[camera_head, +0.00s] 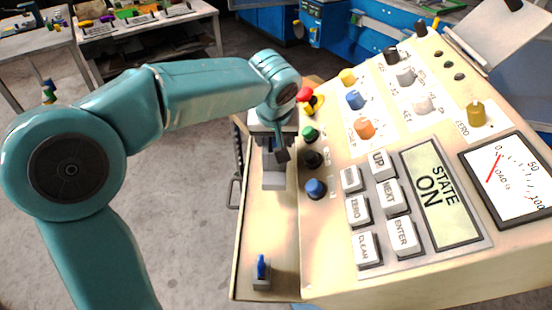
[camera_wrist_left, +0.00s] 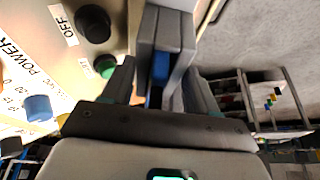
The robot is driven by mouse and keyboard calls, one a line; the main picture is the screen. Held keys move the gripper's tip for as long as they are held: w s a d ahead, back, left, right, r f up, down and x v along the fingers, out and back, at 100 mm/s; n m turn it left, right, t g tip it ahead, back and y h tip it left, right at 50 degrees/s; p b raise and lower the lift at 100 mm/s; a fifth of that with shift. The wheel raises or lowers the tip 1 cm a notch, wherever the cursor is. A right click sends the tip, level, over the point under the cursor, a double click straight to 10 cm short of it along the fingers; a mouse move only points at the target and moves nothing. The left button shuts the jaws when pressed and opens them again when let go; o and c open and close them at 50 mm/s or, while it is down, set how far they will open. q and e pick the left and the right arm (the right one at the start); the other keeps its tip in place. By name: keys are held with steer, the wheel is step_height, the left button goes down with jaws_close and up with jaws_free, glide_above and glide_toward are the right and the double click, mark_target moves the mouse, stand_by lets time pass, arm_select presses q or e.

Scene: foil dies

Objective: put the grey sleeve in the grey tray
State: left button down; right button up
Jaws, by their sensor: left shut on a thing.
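My left gripper (camera_head: 275,160) is at the left edge of the panel, pointing down over the narrow cream ledge. In the left wrist view its dark fingers (camera_wrist_left: 162,78) are on either side of a grey piece (camera_wrist_left: 178,50), which looks like the grey sleeve. The gripper is shut on it. A blue part (camera_wrist_left: 159,68) shows in the middle of this piece. In the head view a light grey block (camera_head: 273,180) shows just under the gripper; I cannot tell whether it is the sleeve or a tray. My right gripper is not in view.
A blue peg (camera_head: 261,266) stands on a small grey base at the ledge's near end. The cream panel (camera_head: 330,255) beside the gripper carries green, black and blue knobs (camera_head: 316,188), a red button (camera_head: 304,94) and several keys. Open floor (camera_head: 190,230) lies left of the ledge.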

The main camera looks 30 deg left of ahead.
arm_select(q)
steer(key=shift+d+x, duration=0.2)
steer(key=shift+x, duration=0.8)
step_height(320, 180, down, 4)
steer(key=shift+s+f, duration=0.15)
steer(key=shift+s, duration=0.05)
steer(key=shift+w+f, duration=0.15)
steer(key=shift+f+b, duration=0.1)
steer(key=shift+b, duration=0.3)
steer(key=shift+c, duration=1.5)
jaws_free()
